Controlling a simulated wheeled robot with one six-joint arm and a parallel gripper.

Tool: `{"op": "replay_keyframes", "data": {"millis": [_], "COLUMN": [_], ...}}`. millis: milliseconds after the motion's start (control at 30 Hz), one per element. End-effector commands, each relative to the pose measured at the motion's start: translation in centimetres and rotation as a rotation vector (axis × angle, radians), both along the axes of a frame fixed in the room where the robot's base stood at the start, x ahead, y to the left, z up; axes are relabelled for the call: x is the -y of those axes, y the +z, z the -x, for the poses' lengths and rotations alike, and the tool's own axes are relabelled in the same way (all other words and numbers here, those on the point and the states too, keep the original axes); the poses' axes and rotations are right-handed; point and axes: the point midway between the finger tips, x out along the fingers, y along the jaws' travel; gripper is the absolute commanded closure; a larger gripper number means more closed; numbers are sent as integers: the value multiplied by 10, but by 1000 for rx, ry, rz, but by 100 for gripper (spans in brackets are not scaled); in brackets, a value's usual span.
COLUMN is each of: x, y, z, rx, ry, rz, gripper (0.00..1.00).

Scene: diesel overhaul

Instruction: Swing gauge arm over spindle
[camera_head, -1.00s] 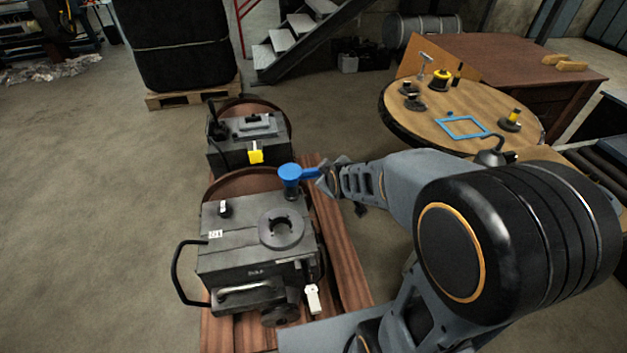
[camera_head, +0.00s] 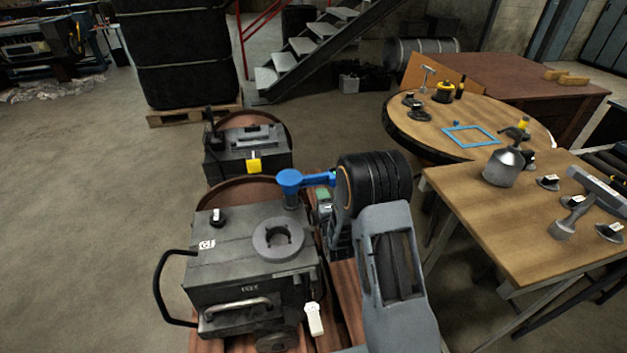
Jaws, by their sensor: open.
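The blue gauge arm (camera_head: 318,179) points left from beside my arm's black joint. Its round cup-like end (camera_head: 290,184) sits over a grey post at the back right corner of the grey machine block (camera_head: 235,260). The ring-shaped spindle seat (camera_head: 278,240) is on top of the block, in front of the blue end and uncovered. My gripper (camera_head: 338,243) shows only partly, dark and low beside the block's right side, below the blue arm. It is open; its fingertips are hard to make out. My arm hides the gauge arm's right end.
A second machine block (camera_head: 247,155) with a yellow tag stands behind. A small green-topped part (camera_head: 323,197) is close to my arm. A white tag (camera_head: 314,319) hangs at the block's front right. A wooden table (camera_head: 500,225) with tools is on the right; the floor at left is clear.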

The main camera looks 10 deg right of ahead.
Motion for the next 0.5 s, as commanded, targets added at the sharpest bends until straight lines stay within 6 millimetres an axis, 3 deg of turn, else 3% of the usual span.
{"op": "replay_keyframes", "data": {"millis": [200,500], "x": [0,-1], "y": [0,0], "z": [-44,-92], "rx": [1,0], "ry": [0,0], "rz": [-2,-3], "gripper": [51,51]}}
